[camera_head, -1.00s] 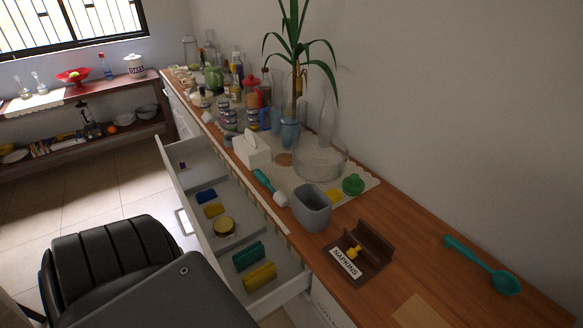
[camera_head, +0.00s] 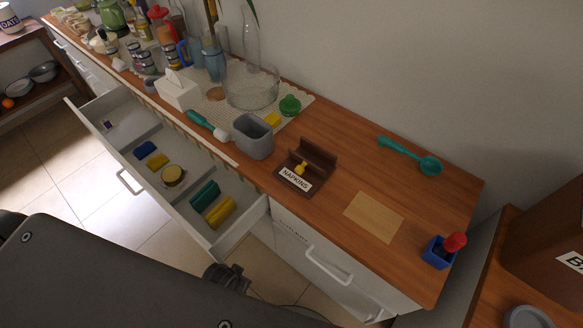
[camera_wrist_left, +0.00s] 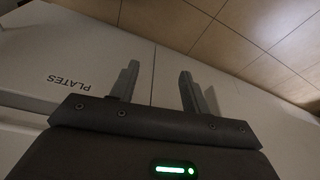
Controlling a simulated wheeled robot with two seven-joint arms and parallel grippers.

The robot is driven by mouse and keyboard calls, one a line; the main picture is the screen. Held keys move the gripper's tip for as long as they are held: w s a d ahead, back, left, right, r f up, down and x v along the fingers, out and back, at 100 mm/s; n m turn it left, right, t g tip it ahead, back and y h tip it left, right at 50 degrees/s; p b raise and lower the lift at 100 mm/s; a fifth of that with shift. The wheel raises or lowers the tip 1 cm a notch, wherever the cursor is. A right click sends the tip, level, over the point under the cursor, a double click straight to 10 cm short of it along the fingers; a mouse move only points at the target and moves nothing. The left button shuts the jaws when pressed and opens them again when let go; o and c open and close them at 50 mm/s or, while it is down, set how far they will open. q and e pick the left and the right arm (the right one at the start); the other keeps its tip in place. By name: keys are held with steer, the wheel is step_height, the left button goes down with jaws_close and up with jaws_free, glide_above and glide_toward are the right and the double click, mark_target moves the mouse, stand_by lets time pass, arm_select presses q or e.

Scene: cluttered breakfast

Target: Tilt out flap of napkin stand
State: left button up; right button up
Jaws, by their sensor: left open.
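The brown wooden napkin stand (camera_head: 318,156) sits on the wooden counter, right of the grey bin. Its low front piece bears a white NAPKINS label (camera_head: 295,180) facing the counter's front edge; I cannot tell how far this piece is tilted. A small yellow item (camera_head: 300,168) shows between front and back of the stand. My left gripper (camera_wrist_left: 160,75) is open and empty in the left wrist view, in front of a pale cabinet face marked PLATES, well away from the stand. Its fingers cannot be made out in the head view. My right gripper is not in view.
A grey bin (camera_head: 253,136) stands left of the stand. A tan mat (camera_head: 374,217), teal ladle (camera_head: 410,155) and blue box (camera_head: 438,252) with a red-topped item lie to the right. An open drawer (camera_head: 236,232) juts out below the counter. Counter between stand and mat is clear.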

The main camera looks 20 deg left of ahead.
arm_select(q)
steer(key=w+r, duration=0.4)
steer(key=r, duration=0.8)
steer(key=m+t+h+p, duration=0.1)
steer(key=t+h+p, duration=0.1)
steer(key=t+h, duration=0.55)
glide_toward(297, 171)
steer(key=shift+t+y, duration=0.55)
steer(key=shift+t, duration=0.1)
steer(key=x, duration=0.3)
steer(key=p+x, duration=0.1)
steer(key=x, duration=0.5)
steer(key=shift+s+d+f+p, duration=0.1)
steer(key=shift+d+f+p, duration=0.3)
steer(key=shift+d+f, duration=0.15)
steer(key=shift+a, duration=0.1)
steer(key=shift+c, duration=0.4)
